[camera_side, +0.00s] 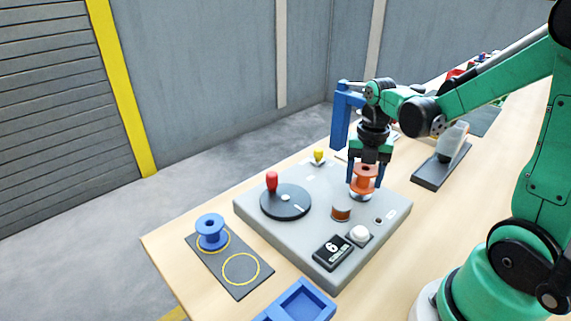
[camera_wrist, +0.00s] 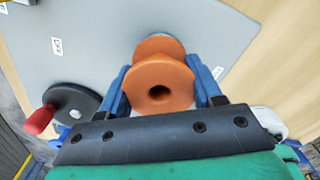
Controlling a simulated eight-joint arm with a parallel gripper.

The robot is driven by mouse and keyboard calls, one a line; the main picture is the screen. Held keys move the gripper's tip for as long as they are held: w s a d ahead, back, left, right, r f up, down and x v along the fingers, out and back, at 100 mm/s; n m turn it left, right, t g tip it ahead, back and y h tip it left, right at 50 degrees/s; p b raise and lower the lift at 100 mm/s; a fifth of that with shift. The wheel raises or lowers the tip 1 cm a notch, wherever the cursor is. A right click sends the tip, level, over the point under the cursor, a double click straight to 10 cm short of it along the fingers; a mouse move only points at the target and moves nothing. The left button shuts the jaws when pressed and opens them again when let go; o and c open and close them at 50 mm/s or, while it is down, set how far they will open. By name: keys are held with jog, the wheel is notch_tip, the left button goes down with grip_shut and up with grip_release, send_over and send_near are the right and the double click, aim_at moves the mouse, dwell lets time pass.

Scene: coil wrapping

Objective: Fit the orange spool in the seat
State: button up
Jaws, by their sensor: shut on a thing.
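The orange spool (camera_side: 364,178) is upright between the blue fingers of my gripper (camera_side: 366,172), which is shut on it. In the wrist view the orange spool (camera_wrist: 158,88) shows its flange and dark centre hole, with a blue finger of my gripper (camera_wrist: 160,76) on each side. In the side view a pale round piece (camera_side: 358,196), which may be the seat, shows just under the spool on the grey machine base (camera_side: 310,216). I cannot tell whether the spool touches it. In the wrist view the spool hides what is below it.
The base carries a black disc (camera_side: 288,203) with a red knob (camera_side: 271,181), a copper-coloured coil (camera_side: 341,214), a white button (camera_side: 359,234) and a counter (camera_side: 332,251). A blue spool (camera_side: 210,232) stands on a dark mat (camera_side: 236,286). A blue tray (camera_side: 297,303) sits in front.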

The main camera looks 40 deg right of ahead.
jog(key=shift+f, duration=0.75)
jog(key=o, duration=1.4)
jog(key=shift+c, duration=0.2)
jog(key=shift+r, duration=2.8)
jog(key=a+r+m+t, duration=0.3)
jog(key=a+m+t, duration=0.4)
jog(key=m, duration=1.7)
jog(key=a, duration=0.5)
